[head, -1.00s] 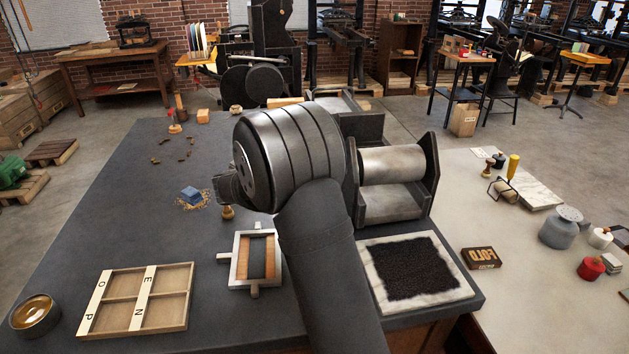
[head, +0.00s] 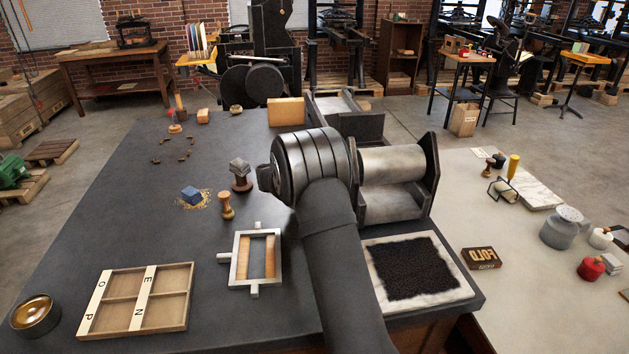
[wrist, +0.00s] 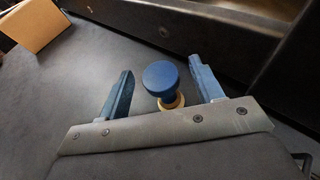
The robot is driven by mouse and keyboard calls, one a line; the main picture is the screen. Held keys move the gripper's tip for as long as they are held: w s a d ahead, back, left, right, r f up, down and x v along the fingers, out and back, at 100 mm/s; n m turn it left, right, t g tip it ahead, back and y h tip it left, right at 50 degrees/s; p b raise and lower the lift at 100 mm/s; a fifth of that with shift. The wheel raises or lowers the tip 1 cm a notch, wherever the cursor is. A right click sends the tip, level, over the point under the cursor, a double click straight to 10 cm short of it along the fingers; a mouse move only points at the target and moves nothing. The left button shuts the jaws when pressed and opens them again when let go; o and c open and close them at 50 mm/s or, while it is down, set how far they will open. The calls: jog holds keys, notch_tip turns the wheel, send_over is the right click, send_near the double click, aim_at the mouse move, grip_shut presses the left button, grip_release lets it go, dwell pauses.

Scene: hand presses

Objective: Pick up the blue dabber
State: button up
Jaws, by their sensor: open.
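The blue dabber (wrist: 160,77) shows in the wrist view, with a round blue top and a tan wooden ring beneath it. It stands on the dark table between the two fingers of my gripper (wrist: 164,88). No contact shows. In the head view my own arm hides the dabber and the fingers.
A tan block (head: 286,111) stands behind my arm and shows at the wrist view's upper left (wrist: 33,24). The roller press (head: 393,165) is close on the right.

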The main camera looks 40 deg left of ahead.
jog(key=shift+w+f, duration=0.2)
jog(key=shift+w, duration=0.35)
jog(key=c, duration=1.1)
jog(key=shift+r, duration=0.1)
